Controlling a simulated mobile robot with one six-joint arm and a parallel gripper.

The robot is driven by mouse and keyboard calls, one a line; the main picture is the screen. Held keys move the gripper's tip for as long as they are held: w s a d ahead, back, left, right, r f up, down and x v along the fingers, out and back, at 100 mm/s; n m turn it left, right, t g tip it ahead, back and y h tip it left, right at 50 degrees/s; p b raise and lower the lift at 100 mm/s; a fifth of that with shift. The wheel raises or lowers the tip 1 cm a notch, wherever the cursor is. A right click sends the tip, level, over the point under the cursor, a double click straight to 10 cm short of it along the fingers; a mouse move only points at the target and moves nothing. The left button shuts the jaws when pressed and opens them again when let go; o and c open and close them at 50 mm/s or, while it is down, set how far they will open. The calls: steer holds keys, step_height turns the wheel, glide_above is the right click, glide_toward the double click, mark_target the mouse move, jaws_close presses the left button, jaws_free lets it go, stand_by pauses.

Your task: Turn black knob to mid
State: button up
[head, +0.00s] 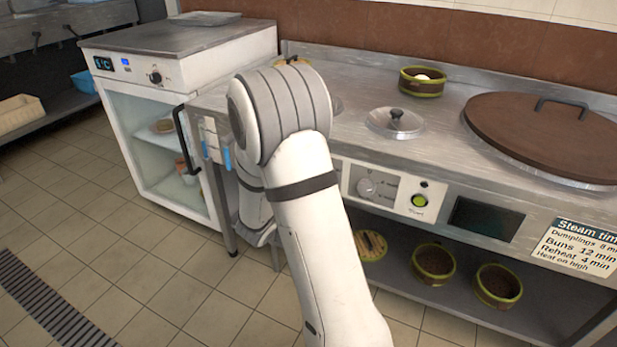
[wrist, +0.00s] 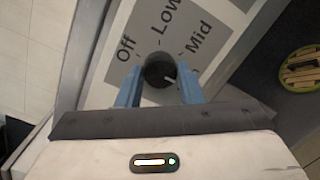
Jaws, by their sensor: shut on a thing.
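The black knob (wrist: 159,70) is round and sits on a grey label plate (wrist: 128,28) printed Off, Low and Mid, with Mid on the right. My gripper (wrist: 161,78) has its two blue fingers on either side of the knob and is shut on it. A short white mark shows on the lower right of the knob's face. I cannot tell for sure which label the knob is set to. In the head view my arm hides much of this part of the stove front, and the knob cannot be made out there.
A white glass-front cabinet (head: 155,130) stands left of the steel stove (head: 445,108). Several bowls stand on the shelf below. The tiled floor (head: 130,260) in front is clear.

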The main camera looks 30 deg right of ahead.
steer(key=c, duration=0.3)
steer(key=shift+c, duration=0.2)
steer(key=shift+n, duration=0.3)
steer(key=n+t+p, duration=0.1)
steer(key=n+p, duration=0.6)
steer(key=n, duration=0.4)
steer(key=shift+n, duration=0.4)
steer(key=shift+f, duration=0.1)
steer(key=o, duration=1)
